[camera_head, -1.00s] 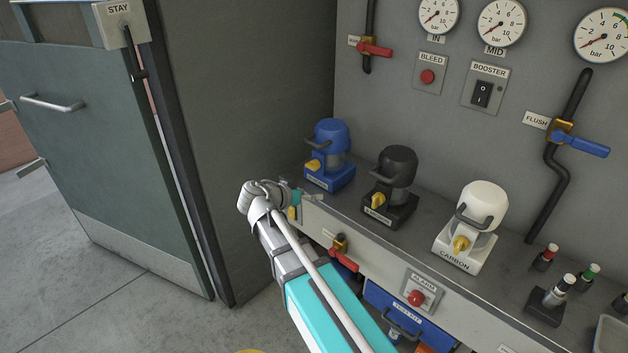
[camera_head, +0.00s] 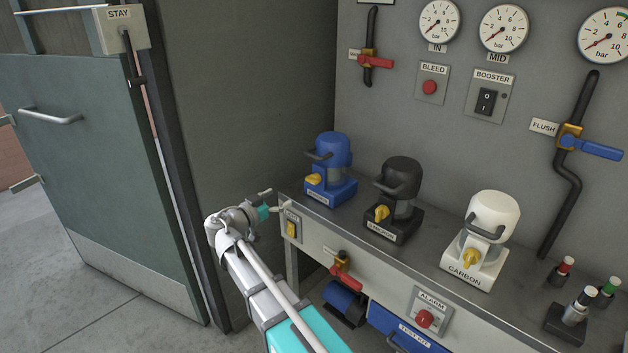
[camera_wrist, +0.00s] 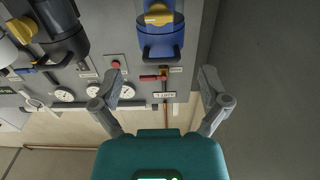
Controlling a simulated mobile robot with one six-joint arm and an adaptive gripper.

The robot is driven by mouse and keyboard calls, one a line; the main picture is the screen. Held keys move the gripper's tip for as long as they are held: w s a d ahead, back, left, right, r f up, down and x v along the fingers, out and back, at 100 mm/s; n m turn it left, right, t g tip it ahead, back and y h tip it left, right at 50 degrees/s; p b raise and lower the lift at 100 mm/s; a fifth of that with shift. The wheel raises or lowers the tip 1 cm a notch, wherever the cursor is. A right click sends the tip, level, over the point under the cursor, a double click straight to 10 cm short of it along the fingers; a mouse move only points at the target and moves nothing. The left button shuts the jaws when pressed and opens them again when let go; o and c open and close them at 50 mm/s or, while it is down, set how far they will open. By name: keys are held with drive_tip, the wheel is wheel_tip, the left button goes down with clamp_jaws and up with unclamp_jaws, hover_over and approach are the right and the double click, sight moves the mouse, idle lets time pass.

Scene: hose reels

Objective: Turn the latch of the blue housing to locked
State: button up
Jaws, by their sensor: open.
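The blue housing (camera_head: 332,168) stands at the left end of the bench, with a yellow latch (camera_head: 313,180) low on its front left. My gripper (camera_head: 276,201) is off the bench's left end, to the left of and below the blue housing, apart from it. In the wrist view my gripper (camera_wrist: 165,92) is open and empty, its two fingers spread wide. The blue housing (camera_wrist: 160,38) shows there upside down beyond the fingers, with its yellow latch (camera_wrist: 158,15) near the top edge. The latch's lettering is too small to read.
A black housing (camera_head: 398,200) and a white housing labelled CARBON (camera_head: 485,240) stand farther right on the bench, each with a yellow latch. A yellow switch (camera_head: 291,229) is on the bench's front corner. A red-handled valve (camera_head: 345,275) sits below. A green door (camera_head: 95,170) stands at left.

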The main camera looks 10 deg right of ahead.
sight(309, 181)
drive_tip(key=x, duration=1.3)
drive_tip(key=shift+w+d, duration=0.25)
drive_tip(key=shift+d, duration=0.05)
